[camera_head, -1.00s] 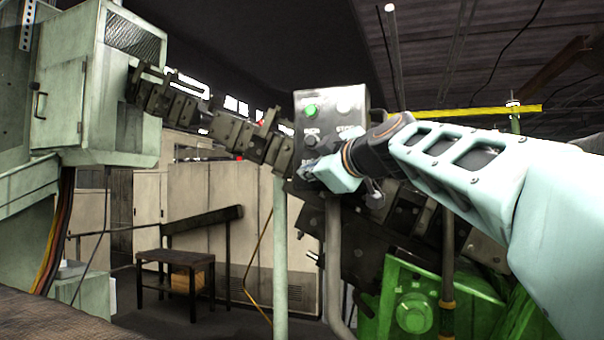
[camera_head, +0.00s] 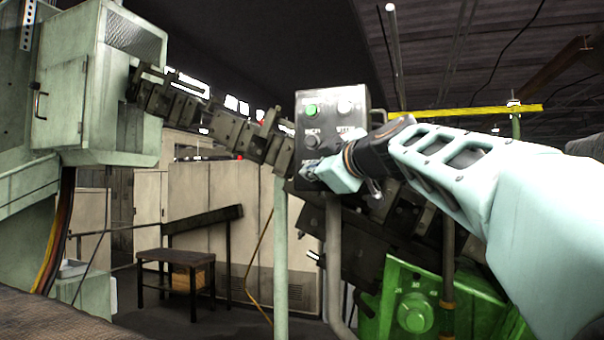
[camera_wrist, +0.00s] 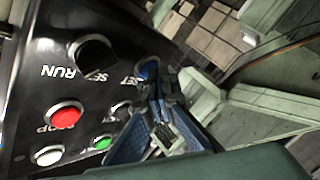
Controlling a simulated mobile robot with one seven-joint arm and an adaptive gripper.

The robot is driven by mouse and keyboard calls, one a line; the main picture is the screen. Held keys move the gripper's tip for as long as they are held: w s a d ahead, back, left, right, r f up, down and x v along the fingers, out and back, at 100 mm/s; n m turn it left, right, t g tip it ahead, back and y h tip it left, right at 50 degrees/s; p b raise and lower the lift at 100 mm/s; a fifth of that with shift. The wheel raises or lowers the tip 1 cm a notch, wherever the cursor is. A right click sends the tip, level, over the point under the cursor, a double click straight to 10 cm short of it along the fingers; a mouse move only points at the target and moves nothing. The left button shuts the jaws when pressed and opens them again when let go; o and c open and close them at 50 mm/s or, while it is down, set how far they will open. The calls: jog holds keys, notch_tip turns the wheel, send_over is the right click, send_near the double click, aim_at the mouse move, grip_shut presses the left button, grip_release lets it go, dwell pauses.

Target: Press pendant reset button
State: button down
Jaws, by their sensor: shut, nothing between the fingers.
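The pendant (camera_head: 333,122) is a dark box on a post in the middle of the head view. My gripper (camera_head: 307,171) is shut and empty at the pendant's lower left face. In the wrist view, my gripper's fingertips (camera_wrist: 150,70) are beside the panel's lettering, partly reading "SET". A red button (camera_wrist: 66,113) shows there. I cannot tell whether the fingertips touch the panel.
A green machine housing (camera_head: 413,300) stands below my arm at the right. A chain-like row of dark blocks (camera_head: 215,125) runs behind the pendant. A pale green cabinet (camera_head: 105,85) is at the left, and a small dark table (camera_head: 178,258) stands behind on the floor.

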jog(key=shift+s+a+b, duration=0.3)
jog(key=shift+s+b, duration=0.35)
jog(key=shift+s, duration=0.15)
jog(key=s+b, duration=0.1)
jog(key=s+a+b, duration=0.1)
jog(key=s, duration=0.1)
jog(key=s+a+b, duration=0.1)
jog(key=shift+s, duration=0.3)
jog(key=shift+d+f, duration=0.1)
dwell(0.6)
